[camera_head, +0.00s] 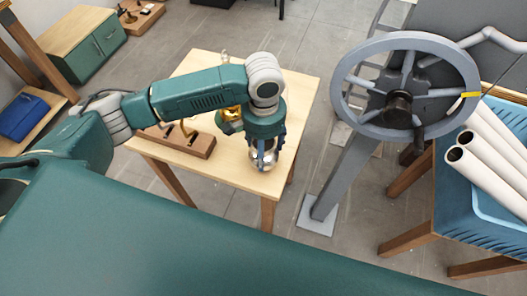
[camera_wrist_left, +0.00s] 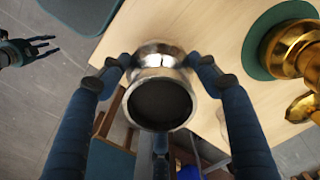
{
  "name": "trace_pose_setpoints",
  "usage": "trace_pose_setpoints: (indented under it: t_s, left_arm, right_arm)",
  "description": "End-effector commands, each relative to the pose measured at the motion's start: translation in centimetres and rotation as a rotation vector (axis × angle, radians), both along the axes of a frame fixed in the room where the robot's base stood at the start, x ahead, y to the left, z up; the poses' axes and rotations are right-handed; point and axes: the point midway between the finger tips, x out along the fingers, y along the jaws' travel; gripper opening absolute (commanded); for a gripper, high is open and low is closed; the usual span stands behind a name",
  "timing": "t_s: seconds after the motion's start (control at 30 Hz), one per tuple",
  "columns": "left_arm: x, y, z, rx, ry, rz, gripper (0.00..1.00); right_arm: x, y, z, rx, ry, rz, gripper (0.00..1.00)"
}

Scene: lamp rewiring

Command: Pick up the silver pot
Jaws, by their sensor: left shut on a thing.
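The silver pot (camera_head: 262,162) is near the front right corner of the small wooden table (camera_head: 215,170). My left gripper (camera_head: 264,148) points down and is shut on it. In the left wrist view the shiny round pot (camera_wrist_left: 160,60) sits between the blue fingers, its dark open mouth facing the camera. I cannot tell whether its underside touches the table. My right gripper (camera_wrist_left: 40,48) shows at the left edge of the left wrist view, fingers apart and empty, away from the pot.
A brass piece on a green round base (camera_wrist_left: 285,50) stands beside the pot. A wooden block with hooks (camera_head: 190,145) lies on the table's left part. A grey handwheel on a post (camera_head: 408,85) and a blue tray of white pipes (camera_head: 495,150) stand at right.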

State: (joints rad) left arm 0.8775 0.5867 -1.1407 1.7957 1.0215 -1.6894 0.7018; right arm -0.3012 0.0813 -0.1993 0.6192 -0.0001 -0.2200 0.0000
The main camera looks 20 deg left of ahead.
Motion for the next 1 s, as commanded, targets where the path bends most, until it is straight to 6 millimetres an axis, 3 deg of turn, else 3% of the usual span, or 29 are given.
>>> trace_pose_setpoints:
  t_s: [0.17, 0.47, 0.6, 0.8, 1.0]
  left_arm:
    - [0.3, -0.1, 3.8, -0.004, -0.010, -0.002, 0.26]
    - [0.2, -0.1, 12.5, -0.002, -0.009, -0.002, 0.26]
    - [0.2, 0.1, 15.7, 0.001, -0.008, 0.000, 0.26]
    - [0.1, 0.0, 17.9, 0.001, -0.004, 0.001, 0.26]
    - [-0.2, 0.3, 17.7, 0.001, -0.004, 0.013, 0.26]
  right_arm:
    - [0.1, 0.0, -0.9, 0.000, -0.002, 0.000, 0.40]
    - [0.2, 0.1, -2.1, 0.002, -0.003, 0.000, 0.40]
    - [0.2, 0.2, -1.7, 0.003, -0.003, -0.001, 0.40]
    - [0.2, 0.3, -1.6, 0.003, -0.003, 0.000, 0.40]
    - [0.2, 0.3, -2.1, 0.003, -0.003, 0.000, 0.40]
